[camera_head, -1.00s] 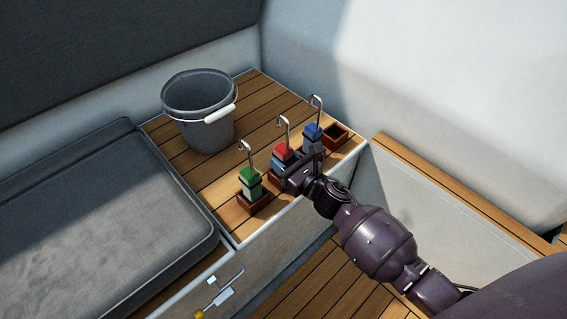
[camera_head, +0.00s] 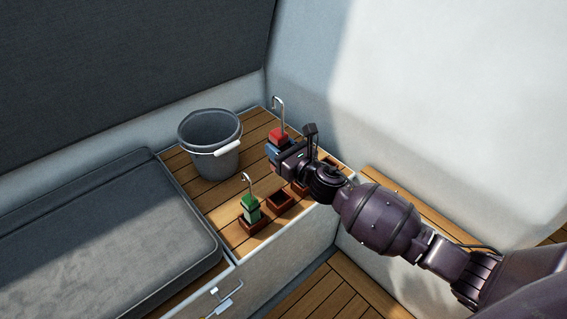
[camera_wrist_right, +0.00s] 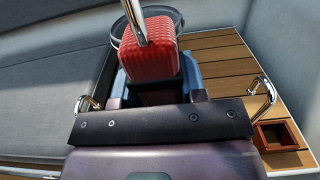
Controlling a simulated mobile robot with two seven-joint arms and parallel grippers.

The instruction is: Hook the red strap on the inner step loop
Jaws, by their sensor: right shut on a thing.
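The jaw tips are partly hidden there. I cannot make out the inner step loop with certainty; a small metal fitting (camera_head: 224,299) shows at the bottom edge. My left gripper is not in view.
A green strap (camera_head: 250,209) stands in its holder, left of an empty brown holder (camera_head: 281,202). Another hook (camera_wrist_right: 264,92) stands beside an empty holder (camera_wrist_right: 279,135). A grey bucket (camera_head: 209,150) stands behind. A grey cushion (camera_head: 110,235) lies left.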

